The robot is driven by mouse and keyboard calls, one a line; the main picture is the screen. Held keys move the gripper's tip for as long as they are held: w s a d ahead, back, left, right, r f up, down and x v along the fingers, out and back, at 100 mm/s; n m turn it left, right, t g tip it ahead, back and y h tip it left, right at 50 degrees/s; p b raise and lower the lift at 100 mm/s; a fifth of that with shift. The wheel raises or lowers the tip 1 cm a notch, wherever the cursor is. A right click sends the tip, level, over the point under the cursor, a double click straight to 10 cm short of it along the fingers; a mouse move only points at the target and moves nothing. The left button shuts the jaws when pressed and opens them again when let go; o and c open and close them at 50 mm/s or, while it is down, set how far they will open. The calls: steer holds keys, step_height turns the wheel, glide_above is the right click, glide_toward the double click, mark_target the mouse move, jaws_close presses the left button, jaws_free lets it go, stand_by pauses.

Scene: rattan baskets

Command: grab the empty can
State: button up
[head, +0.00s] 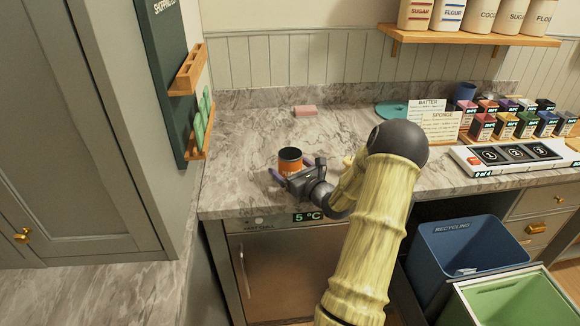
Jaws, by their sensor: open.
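The empty can (290,160) is orange with a dark open top and stands upright on the marble counter (240,150) near its front edge. My gripper (294,168) is open, with one finger to the left of the can and the other to its right. The palm of my gripper hides the lower front of the can. I cannot tell whether either finger touches it.
Recipe cards (433,120), several small coloured boxes (500,122) and a numbered panel (515,153) are to the right. A blue recycling bin (465,250) and a green bin (520,300) stand below. The counter left of the can is clear.

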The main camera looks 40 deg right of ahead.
steer(key=shift+w, duration=0.85)
steer(key=c, duration=1.1)
